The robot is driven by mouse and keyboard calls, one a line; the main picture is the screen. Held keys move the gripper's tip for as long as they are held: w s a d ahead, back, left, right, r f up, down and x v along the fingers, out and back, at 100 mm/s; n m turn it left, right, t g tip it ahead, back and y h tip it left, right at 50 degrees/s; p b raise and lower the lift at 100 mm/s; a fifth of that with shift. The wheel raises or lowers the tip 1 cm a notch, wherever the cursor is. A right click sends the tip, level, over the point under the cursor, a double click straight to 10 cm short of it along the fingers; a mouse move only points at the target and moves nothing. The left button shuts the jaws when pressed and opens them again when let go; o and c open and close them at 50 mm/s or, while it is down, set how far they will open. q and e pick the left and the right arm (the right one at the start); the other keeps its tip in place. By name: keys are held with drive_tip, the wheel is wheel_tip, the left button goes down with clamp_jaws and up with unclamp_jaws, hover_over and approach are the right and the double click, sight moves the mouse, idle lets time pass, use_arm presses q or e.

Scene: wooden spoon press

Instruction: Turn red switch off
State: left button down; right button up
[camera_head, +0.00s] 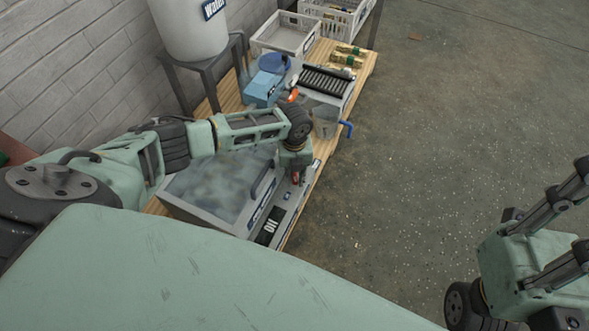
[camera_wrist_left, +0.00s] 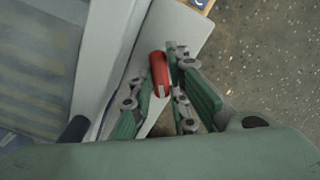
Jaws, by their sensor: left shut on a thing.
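The red switch (camera_wrist_left: 160,73) is a small upright-looking red lever on the light grey front ledge of a machine. In the left wrist view it stands between the two fingers of my left gripper (camera_wrist_left: 163,82), which is shut on it. In the head view my left gripper (camera_head: 296,177) points down at the ledge, and only a little red shows at its fingers. The switch's base is partly hidden by the fingers. My right gripper (camera_head: 555,235) is at the right edge of the head view, away from the machine, with its fingers spread and empty; their tips are cut off.
The machine's box (camera_head: 215,190) has a cloudy clear lid, a dark handle and an "Oil" label (camera_head: 268,228). A roller-topped machine (camera_head: 322,95) with a blue crank stands behind it. White crates (camera_head: 287,35) and a water tank (camera_head: 190,30) are farther back. The floor to the right is clear.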

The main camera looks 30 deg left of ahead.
sight(294, 175)
use_arm(q)
drive_tip(key=m, duration=0.2)
drive_tip(key=shift+m, duration=2.2)
drive_tip(key=c, duration=1.7)
unclamp_jaws()
wheel_tip(294, 175, up, 12)
